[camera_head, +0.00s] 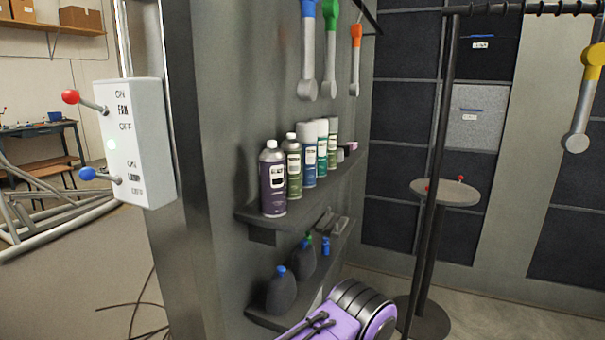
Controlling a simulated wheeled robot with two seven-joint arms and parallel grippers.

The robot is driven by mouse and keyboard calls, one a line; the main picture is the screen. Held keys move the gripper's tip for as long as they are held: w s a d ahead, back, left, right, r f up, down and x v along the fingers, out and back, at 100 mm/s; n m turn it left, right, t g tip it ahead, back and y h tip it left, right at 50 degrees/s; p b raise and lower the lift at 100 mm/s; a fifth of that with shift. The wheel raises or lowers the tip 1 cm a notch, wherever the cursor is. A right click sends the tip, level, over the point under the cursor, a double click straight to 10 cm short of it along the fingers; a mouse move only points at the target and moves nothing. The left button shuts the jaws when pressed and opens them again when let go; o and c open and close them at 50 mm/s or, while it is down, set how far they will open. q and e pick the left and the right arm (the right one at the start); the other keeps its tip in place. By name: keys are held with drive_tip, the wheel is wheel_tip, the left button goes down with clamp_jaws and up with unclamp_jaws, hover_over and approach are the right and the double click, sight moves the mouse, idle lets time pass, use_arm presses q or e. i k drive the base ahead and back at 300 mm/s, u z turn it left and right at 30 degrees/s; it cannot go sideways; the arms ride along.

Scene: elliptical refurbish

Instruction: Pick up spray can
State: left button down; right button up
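Several spray cans stand upright in a row on the upper wall shelf. A purple and black part, seemingly of my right arm, shows at the bottom edge, below and right of the cans. Its fingers are not clear enough to judge. My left gripper is not in view.
The upper shelf (262,218) has small items at its far end. Dark bottles (281,292) stand on a lower shelf. Colored-handled tools (308,55) hang above the cans. A switch box (137,140) juts out at left. A black pole stand and round table (446,193) are at right.

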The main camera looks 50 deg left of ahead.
sight(292, 149)
drive_tip(key=z, duration=0.8)
drive_tip(key=i, duration=0.9)
drive_tip(key=u, duration=3.15)
drive_tip(key=i, duration=0.5)
drive_tip(key=z, duration=0.1)
drive_tip(key=k, duration=0.75)
drive_tip(key=u, duration=0.45)
